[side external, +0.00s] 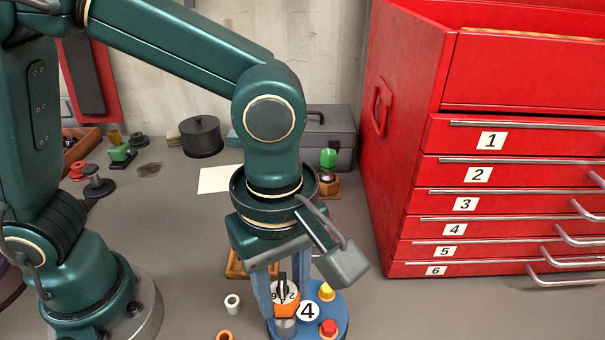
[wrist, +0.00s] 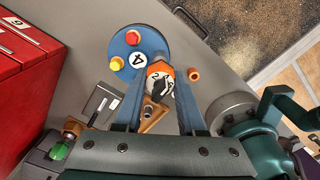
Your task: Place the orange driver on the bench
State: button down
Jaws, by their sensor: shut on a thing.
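The orange driver (side external: 287,309) has an orange and white body with dark figures and a dark strip on it. My gripper (side external: 284,296) is shut on it, one finger on each side. In the wrist view the driver (wrist: 161,72) sits between the fingertips (wrist: 160,80). It is over the edge of a round blue stand (side external: 339,316) marked 4, with a grey metal part below it; I cannot tell whether it touches the stand. The stand (wrist: 124,41) also carries a yellow and a red peg. The grey bench (side external: 360,240) lies under everything.
A red drawer cabinet (side external: 412,200) stands at the right. A white ring (side external: 232,302) and an orange ring (side external: 224,336) lie left of the stand. A wooden block (side external: 237,266) is behind my gripper. A grey toolbox (side external: 335,130) and black pot (side external: 201,137) stand farther back.

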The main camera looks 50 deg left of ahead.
jog(key=shift+m, duration=5.1)
jog(key=m, duration=0.5)
jog(key=shift+m, duration=2.7)
jog(key=shift+r, duration=2.3)
